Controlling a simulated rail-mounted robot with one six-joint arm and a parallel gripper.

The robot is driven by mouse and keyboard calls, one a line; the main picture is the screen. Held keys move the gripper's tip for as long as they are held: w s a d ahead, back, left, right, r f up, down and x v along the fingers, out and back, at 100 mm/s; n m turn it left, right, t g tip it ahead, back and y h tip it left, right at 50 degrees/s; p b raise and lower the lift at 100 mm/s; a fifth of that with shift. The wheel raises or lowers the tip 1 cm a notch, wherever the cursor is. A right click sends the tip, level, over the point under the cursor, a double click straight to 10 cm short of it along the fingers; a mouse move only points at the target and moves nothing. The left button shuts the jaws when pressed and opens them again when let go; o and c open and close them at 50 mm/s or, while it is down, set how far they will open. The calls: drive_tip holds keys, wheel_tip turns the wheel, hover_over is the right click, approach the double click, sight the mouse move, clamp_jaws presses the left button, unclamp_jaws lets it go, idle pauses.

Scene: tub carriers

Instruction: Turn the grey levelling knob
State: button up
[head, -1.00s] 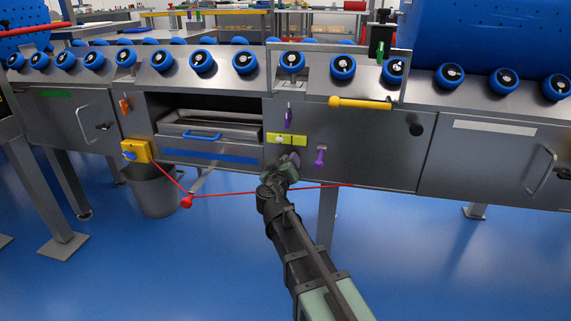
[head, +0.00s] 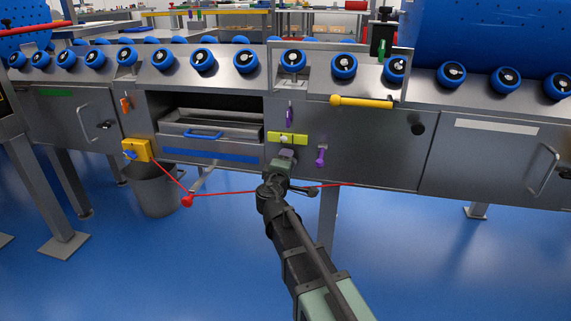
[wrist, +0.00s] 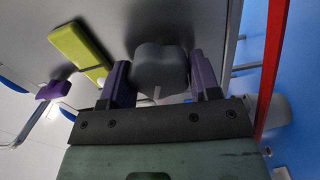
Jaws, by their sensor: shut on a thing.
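The grey levelling knob (wrist: 160,66) is a lobed knob with a thin pale mark on its near side, in the upper middle of the wrist view. My gripper (wrist: 161,84) has its two purple fingers on either side of the knob and is shut on it. In the head view my gripper (head: 284,163) reaches the cabinet front just below a yellow-green bar. In that view my gripper largely hides the knob.
The yellow-green bar (head: 287,138) with a white knob sits just above my gripper. A purple lever (head: 320,156) is close on the right. A red cord (head: 235,192) with a red ball (head: 187,201) runs just below. Open floor lies beneath.

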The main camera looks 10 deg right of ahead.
drive_tip(key=n, duration=0.4)
drive_tip(key=shift+f+n, duration=0.15)
drive_tip(key=shift+n, duration=2.15)
drive_tip(key=o, duration=0.9)
drive_tip(key=shift+s, duration=0.1)
drive_tip(key=v, duration=1)
drive_tip(key=shift+s+a, duration=0.1)
drive_tip(key=shift+s, duration=0.2)
